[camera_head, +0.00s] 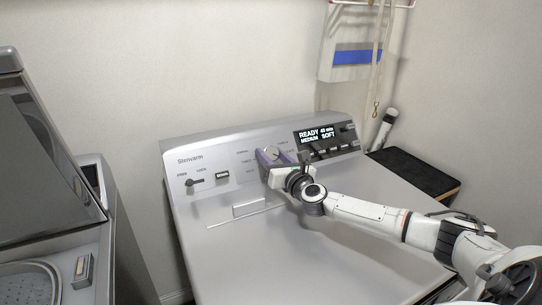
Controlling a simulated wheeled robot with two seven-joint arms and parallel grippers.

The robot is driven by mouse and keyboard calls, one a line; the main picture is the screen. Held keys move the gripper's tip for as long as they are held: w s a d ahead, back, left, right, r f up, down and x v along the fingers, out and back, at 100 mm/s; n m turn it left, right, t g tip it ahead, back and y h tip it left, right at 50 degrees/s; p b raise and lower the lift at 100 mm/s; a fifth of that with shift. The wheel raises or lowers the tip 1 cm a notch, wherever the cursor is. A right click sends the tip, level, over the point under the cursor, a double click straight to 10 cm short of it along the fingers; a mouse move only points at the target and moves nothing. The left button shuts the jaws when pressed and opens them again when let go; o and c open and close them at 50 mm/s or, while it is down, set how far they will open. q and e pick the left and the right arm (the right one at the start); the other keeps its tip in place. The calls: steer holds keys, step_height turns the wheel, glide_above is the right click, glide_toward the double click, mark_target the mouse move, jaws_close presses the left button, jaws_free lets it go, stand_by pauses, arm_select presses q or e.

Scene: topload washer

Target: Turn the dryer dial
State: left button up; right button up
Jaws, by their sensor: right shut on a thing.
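The dryer (290,255) stands in the middle with a raised, tilted control panel along its back. The dial (272,153) is near the middle of that panel. My right gripper (270,157), with purple-grey fingers, reaches in from the right and is shut on the dial, one finger at each side. The gripper body covers the lower part of the dial and some labels around it. My left gripper is out of view.
A lit display (319,135) and a row of buttons sit right of the dial. A lever switch (195,182) is at the panel's left. The open washer (45,165) stands at left. A dark-topped stand (414,171) is at right.

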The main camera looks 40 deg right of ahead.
steer(key=n+y, duration=0.3)
steer(key=n, duration=0.2)
steer(key=shift+f, duration=0.1)
steer(key=n+y+b, duration=0.2)
steer(key=n+y, duration=0.1)
steer(key=n, duration=0.2)
steer(key=shift+d+y, duration=0.1)
steer(key=shift+y, duration=0.3)
steer(key=n+g+y+b, duration=0.1)
steer(key=n, duration=0.2)
steer(key=shift+y, duration=0.4)
steer(key=n, duration=0.1)
steer(key=n+g+y, duration=0.1)
steer(key=n, duration=0.1)
steer(key=shift+r+g+b, duration=0.2)
steer(key=shift+g+b, duration=0.1)
steer(key=shift+n+g+y, duration=0.5)
steer(key=shift+n+g, duration=0.3)
steer(key=shift+n, duration=0.3)
steer(key=shift+f, duration=0.15)
steer(key=o, duration=1)
steer(key=shift+o, duration=0.2)
steer(key=shift+s, duration=0.1)
